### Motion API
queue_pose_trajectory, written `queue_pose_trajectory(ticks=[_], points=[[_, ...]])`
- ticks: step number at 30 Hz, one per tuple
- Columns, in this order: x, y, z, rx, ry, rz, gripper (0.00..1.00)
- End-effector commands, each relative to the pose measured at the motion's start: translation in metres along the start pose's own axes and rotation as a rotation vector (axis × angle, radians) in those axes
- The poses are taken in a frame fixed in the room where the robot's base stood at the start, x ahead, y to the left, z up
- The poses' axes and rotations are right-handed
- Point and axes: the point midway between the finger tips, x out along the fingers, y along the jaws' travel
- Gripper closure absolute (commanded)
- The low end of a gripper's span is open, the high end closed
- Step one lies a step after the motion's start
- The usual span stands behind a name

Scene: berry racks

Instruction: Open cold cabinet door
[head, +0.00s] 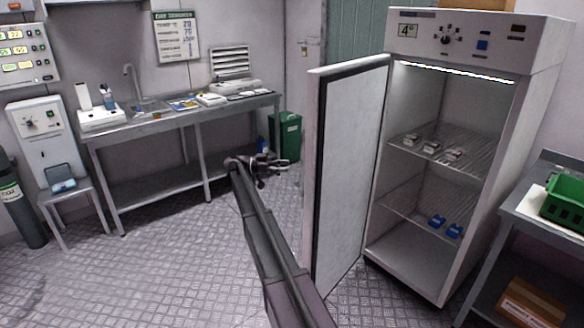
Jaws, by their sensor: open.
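The cold cabinet (546,75) stands at the right in the head view, with a control panel marked 4° on top. Its door (343,170) stands wide open, swung out to the left, with its pale inner face and dark seal showing. The lit inside shows wire shelves holding small pale packs and blue items. My gripper (283,165) is left of the door's free edge, apart from it as far as I can tell, open and holding nothing visible.
A steel bench (150,129) with a sink and lab items runs along the back left wall. A green bin (288,136) stands behind my gripper. A side table (515,207) with a green crate (566,203) is at the right.

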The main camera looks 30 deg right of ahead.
Motion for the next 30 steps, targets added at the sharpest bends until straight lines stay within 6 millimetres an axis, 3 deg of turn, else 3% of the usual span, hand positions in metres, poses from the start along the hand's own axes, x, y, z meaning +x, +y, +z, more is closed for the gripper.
queue_pose_trajectory(ticks=[12, 18, 23, 30], points=[[-0.006, 0.0, 0.0, 0.0, 0.0, 0.0, 0.43], [-0.005, 0.007, 0.004, -0.029, -0.02, -0.007, 1.0], [-0.001, 0.028, 0.017, -0.138, -0.089, -0.041, 1.0], [0.004, 0.09, 0.06, -0.477, -0.299, -0.179, 1.0]])
